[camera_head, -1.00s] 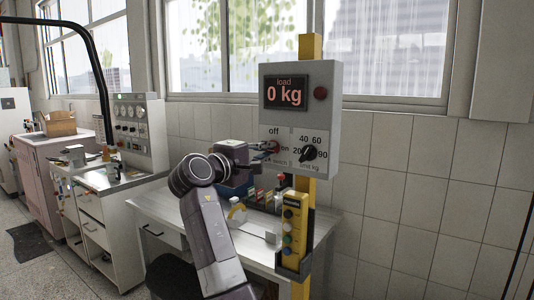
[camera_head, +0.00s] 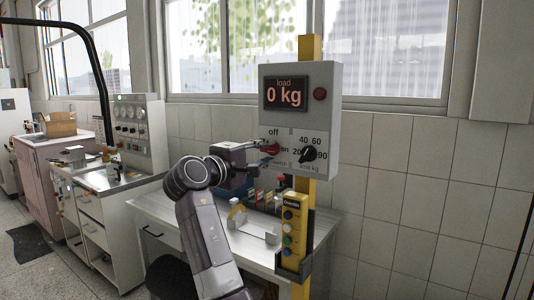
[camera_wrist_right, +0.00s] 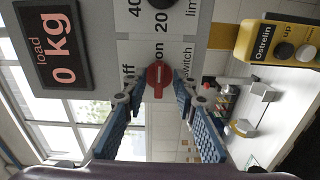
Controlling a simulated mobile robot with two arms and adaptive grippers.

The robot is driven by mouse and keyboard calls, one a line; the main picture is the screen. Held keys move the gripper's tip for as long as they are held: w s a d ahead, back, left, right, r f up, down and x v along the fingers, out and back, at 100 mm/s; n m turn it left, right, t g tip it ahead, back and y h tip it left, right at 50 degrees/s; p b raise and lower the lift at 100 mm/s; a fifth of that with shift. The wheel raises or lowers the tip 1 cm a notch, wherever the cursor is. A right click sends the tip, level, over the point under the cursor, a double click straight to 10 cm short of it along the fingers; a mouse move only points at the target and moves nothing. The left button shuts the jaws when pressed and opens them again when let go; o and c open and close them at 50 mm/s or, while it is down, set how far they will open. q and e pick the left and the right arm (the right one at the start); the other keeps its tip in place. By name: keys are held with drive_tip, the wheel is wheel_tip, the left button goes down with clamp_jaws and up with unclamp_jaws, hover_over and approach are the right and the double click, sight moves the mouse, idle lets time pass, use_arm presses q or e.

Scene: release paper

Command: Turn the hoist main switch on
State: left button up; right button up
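The red main switch knob (camera_head: 269,148) sits on the grey hoist panel (camera_head: 330,105), between the labels "off" above it and "on" to its right. In the right wrist view the red knob (camera_wrist_right: 159,80) lies between my right gripper's two blue fingers. My right gripper (camera_head: 262,151) is at the panel. In the wrist view, the right gripper (camera_wrist_right: 158,88) is open, its fingertips on either side of the knob and close to it. I cannot tell if they touch it. The knob's exact angle is unclear. The load display (camera_head: 286,93) reads 0 kg. My left gripper is not in view.
A black limit dial (camera_head: 308,153) sits right of the switch. A yellow pendant control (camera_head: 293,230) hangs below on the yellow post (camera_head: 310,46). A white table (camera_head: 160,206) with small items stands behind my arm. The tiled wall to the right is bare.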

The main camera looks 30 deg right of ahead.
drive_tip(key=v, duration=1.1)
